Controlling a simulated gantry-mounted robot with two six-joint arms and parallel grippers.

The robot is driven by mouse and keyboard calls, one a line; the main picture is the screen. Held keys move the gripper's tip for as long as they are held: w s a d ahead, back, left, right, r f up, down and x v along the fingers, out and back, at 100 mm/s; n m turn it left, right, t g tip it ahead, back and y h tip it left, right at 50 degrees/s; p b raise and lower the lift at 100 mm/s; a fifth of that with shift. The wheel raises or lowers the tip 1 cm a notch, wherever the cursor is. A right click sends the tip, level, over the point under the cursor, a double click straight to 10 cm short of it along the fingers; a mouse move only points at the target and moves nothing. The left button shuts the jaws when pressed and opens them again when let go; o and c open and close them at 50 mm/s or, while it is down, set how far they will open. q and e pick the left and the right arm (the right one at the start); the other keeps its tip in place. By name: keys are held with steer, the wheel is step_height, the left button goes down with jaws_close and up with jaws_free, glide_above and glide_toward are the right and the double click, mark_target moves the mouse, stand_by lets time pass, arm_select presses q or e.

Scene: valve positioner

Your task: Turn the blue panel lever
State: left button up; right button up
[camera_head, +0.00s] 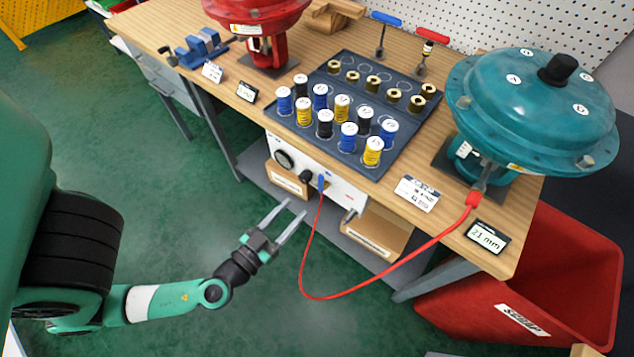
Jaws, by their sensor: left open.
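The blue panel lever (321,182) is a small upright blue handle on the white panel (346,191) under the front edge of the workbench. A black knob and a round gauge are to its left on the same panel. My left gripper (291,219) is open and empty, its two fingers pointing up and right toward the panel. It is below and left of the lever and appears apart from it. My right gripper is not in view.
A red hose (385,263) loops from the panel to the teal valve actuator (533,105). A dark tray (349,137) holds several labelled spools and brass parts. A red scrap bin (540,290) stands at right. Open green floor lies around my left arm.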

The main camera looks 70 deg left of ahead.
mark_target(320, 181)
arm_select(q)
steer(key=p+x, duration=0.1)
steer(key=x, duration=0.3)
steer(key=p+x, duration=0.1)
steer(key=x, duration=0.4)
steer(key=shift+w+a+r, duration=0.2)
steer(key=shift+r, duration=0.05)
steer(key=shift+w+a+f, duration=0.15)
steer(key=shift+w+a, duration=0.15)
steer(key=shift+w, duration=0.05)
jaws_close()
stand_by(0.7)
